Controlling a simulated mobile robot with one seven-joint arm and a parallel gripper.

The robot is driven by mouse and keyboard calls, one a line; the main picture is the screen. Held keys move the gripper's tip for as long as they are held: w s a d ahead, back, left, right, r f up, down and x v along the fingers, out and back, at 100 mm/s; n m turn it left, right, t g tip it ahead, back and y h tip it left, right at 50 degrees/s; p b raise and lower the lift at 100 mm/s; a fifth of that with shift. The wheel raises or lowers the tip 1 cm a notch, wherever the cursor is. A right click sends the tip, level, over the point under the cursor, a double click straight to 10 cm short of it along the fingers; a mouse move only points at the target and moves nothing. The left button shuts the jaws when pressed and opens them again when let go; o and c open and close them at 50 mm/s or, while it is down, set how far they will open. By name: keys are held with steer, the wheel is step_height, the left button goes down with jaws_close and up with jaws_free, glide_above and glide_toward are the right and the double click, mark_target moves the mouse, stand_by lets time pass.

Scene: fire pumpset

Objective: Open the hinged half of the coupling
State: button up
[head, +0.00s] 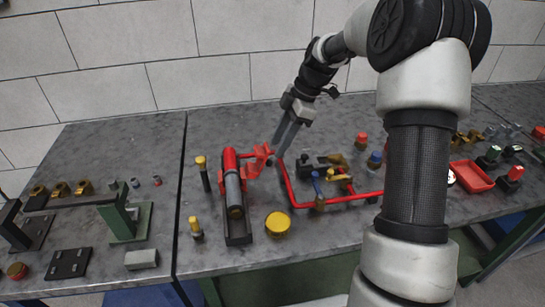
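A grey and red cylinder (234,184) lies lengthwise in a dark narrow tray. A red clamp-like piece (257,159) sticks out from its right side and looks like the coupling's hinged half. It seems swung out to the right, but how far is too small to tell. My gripper (281,143) reaches down from the upper right, with its fingertips just right of the red piece. Its fingers overlap in this view, so I cannot tell their gap or whether they touch the piece.
A red pipe frame (297,200) with valves stands right of the coupling. A yellow-topped can (278,222) and two yellow-capped posts (201,165) stand nearby. A green bracket stand (130,222) is on the left table. A red tray (472,175) lies at right.

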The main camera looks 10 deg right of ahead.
mark_target(270, 160)
steer(key=shift+x, duration=2.8)
jaws_close()
